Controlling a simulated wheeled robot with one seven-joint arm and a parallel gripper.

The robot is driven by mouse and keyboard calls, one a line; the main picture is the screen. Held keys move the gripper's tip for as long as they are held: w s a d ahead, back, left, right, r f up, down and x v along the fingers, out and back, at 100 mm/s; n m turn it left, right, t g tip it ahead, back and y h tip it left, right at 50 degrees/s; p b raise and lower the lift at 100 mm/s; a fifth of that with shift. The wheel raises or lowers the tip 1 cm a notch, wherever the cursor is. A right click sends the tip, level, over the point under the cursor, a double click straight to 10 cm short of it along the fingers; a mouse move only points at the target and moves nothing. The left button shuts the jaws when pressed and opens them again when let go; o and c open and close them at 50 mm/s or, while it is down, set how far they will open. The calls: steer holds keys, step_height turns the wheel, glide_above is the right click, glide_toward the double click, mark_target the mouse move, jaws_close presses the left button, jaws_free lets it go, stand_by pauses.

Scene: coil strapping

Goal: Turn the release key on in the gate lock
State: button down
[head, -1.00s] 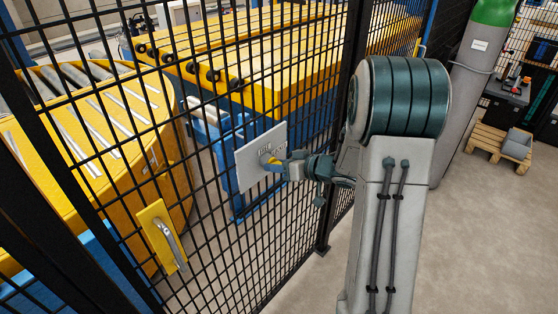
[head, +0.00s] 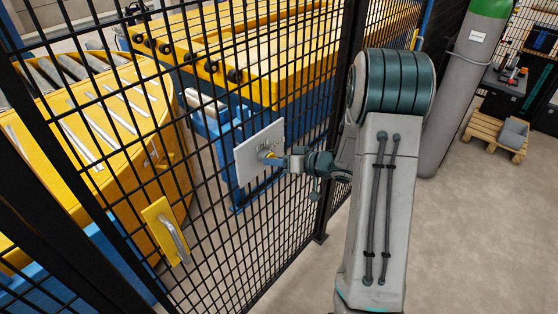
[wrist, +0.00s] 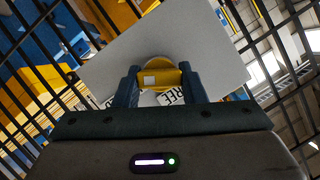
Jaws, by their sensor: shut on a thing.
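The gate lock is a pale square plate (head: 260,152) on the black mesh fence, and it also fills the upper middle of the wrist view (wrist: 180,45). The yellow release key (wrist: 160,77) sits at the plate between my two fingers. My gripper (head: 272,158) is at the plate's face, shut on the key, with a finger on each side of it in the wrist view (wrist: 163,85). Part of the plate's dark lettering shows behind the fingers; the rest is hidden. The wrist view is tilted relative to the plate.
The black mesh fence (head: 225,245) runs close along my gripper's left. A yellow plate with a handle (head: 166,231) is on the fence at lower left. A grey gas cylinder (head: 462,95) and a wooden pallet (head: 494,137) stand at right. The floor at lower right is clear.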

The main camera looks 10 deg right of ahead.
steer(key=shift+w+a+r+p, duration=0.2)
steer(key=shift+r+p, duration=0.1)
steer(key=shift+r, duration=0.05)
steer(key=shift+m+y+p, duration=0.3)
steer(key=shift+m+p, duration=0.1)
steer(key=shift+p, duration=0.2)
steer(key=shift+d+f+m, duration=0.1)
steer(key=shift+f+m, duration=0.05)
steer(key=shift+m, duration=0.25)
steer(key=m+y, duration=0.2)
steer(key=shift+w+m+g, duration=0.1)
steer(key=shift+m+g, duration=0.2)
steer(key=shift+m, duration=0.1)
steer(key=shift+m+y, duration=0.6)
steer(key=shift+m, duration=0.4)
